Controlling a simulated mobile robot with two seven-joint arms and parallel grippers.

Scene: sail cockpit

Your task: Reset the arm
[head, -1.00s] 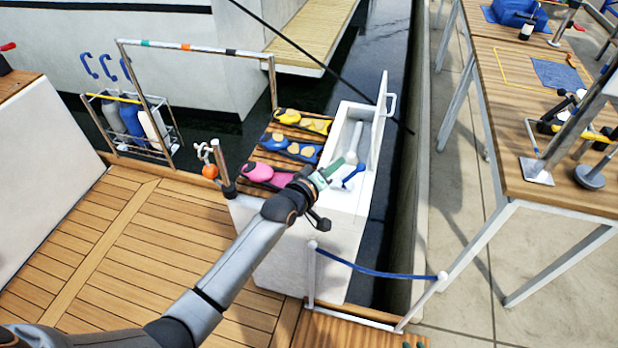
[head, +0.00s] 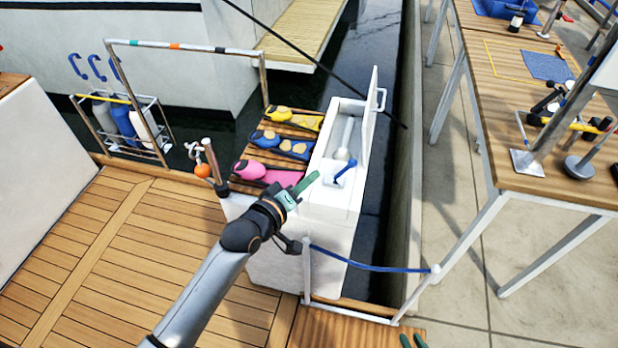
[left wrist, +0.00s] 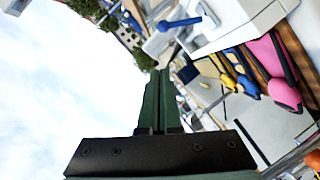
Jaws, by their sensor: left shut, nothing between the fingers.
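My left gripper (head: 308,183) is shut and empty in the head view, at the near left corner of the open white locker (head: 322,202). In the left wrist view its green fingers (left wrist: 158,95) lie together with nothing between them. A blue-handled tool (head: 345,172) lies at the locker's opening, right of my fingertips and apart from them; it also shows in the left wrist view (left wrist: 180,23). My right gripper shows only as green fingertips (head: 412,341) at the bottom edge of the head view; its jaw state is unclear.
Pink (head: 265,174), blue (head: 283,145) and yellow (head: 293,118) items lie on a slatted bench left of the locker. The locker lid (head: 368,115) stands upright. A blue rope (head: 370,265) hangs at the front. A wooden table (head: 550,170) stands right. The deck at left is clear.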

